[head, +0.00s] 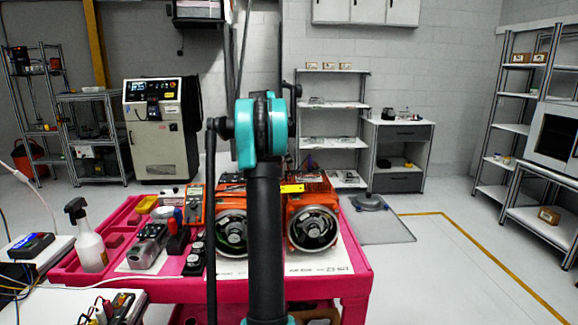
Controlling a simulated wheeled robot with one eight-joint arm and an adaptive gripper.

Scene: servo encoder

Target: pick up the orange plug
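I cannot pick out an orange plug for certain. Two orange motor units stand side by side on the pink cart (355,262), a left one (232,240) and a right one (313,228), each with a round dark face toward me. A small yellow piece (291,188) shows on top between them. My arm with its teal joint rises in front of the cart and hides part of the left unit and the gap between the two. My gripper cannot be made out in this view.
An orange-edged meter (195,206), a grey device (148,246) and black parts (194,259) lie left of the motors. A spray bottle (90,240) stands at the cart's left. A white table (80,306) is front left. The floor right of the cart is mostly clear.

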